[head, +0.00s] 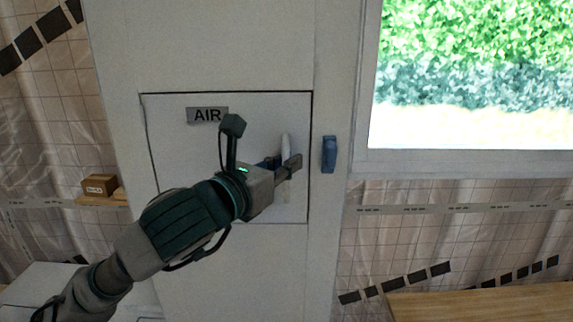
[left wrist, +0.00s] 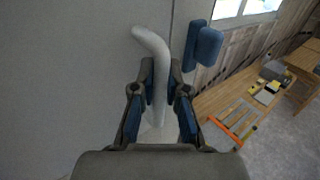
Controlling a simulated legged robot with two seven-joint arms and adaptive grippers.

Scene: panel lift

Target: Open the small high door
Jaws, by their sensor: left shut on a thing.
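The small high door (head: 170,155) is a white square panel marked AIR, set in a tall white cabinet front. A dark line runs round its edges and it looks closed. Its pale upright bar handle (head: 286,143) is near the door's right edge. My left gripper (head: 283,168) is at the handle, shut on it. In the left wrist view the handle (left wrist: 152,42) bends at its top and runs down between the blue-padded fingers (left wrist: 160,82). A blue latch piece (head: 329,154) sits on the frame just right of the door. My right gripper is in neither view.
A window (head: 470,75) is at the upper right. A small brown box (head: 99,185) sits on a wooden shelf at the left. A wooden tabletop (head: 490,302) is at the lower right.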

